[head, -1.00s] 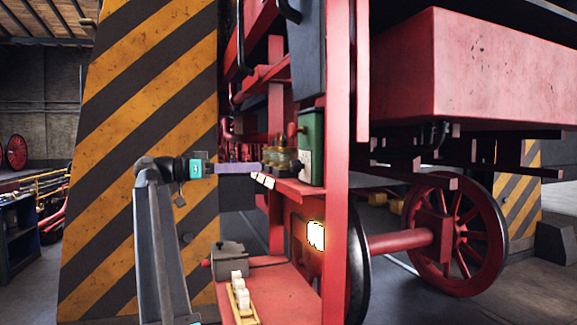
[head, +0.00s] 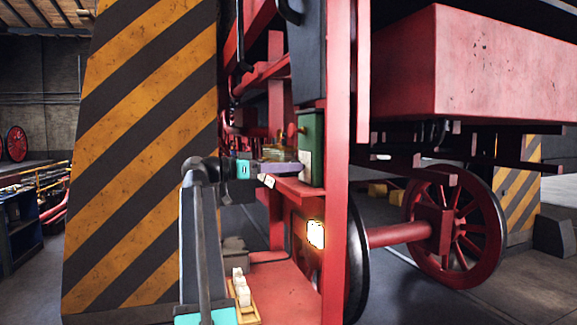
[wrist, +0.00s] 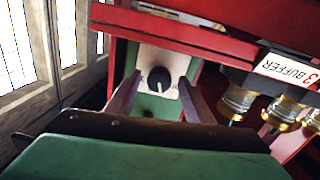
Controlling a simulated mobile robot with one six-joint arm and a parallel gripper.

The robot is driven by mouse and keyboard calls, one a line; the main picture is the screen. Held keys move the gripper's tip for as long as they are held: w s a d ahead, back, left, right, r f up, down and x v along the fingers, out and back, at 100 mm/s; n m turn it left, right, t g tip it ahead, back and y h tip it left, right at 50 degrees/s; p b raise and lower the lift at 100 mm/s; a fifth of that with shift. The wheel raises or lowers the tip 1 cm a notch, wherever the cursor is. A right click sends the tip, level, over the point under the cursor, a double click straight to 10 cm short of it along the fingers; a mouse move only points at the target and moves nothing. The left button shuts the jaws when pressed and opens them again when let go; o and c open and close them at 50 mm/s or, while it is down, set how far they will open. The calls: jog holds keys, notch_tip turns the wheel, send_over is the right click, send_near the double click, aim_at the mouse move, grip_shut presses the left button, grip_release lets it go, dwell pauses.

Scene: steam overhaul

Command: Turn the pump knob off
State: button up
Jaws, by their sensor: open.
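The knob (wrist: 158,80) is black and round with a pale pointer line, which points roughly down in the wrist view. It sits on a cream plate (wrist: 150,58) on a green box. My gripper (wrist: 159,82) is open, with one finger on each side of the knob. I cannot tell whether the fingers touch it. In the head view my gripper (head: 285,167) reaches over the shelf to the green box.
Brass-and-glass jars (wrist: 236,100) stand close to the right finger, near a white label reading "3 BUFFER" (wrist: 288,70). Red frame beams surround the shelf. A striped pillar (head: 140,150) stands at the left. A yellow tray (head: 250,310) with white blocks lies below.

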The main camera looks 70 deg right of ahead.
jog(key=c, duration=1)
jog(key=shift+d+r, duration=0.1)
jog(key=shift+r, duration=0.05)
jog(key=shift+c, duration=0.2)
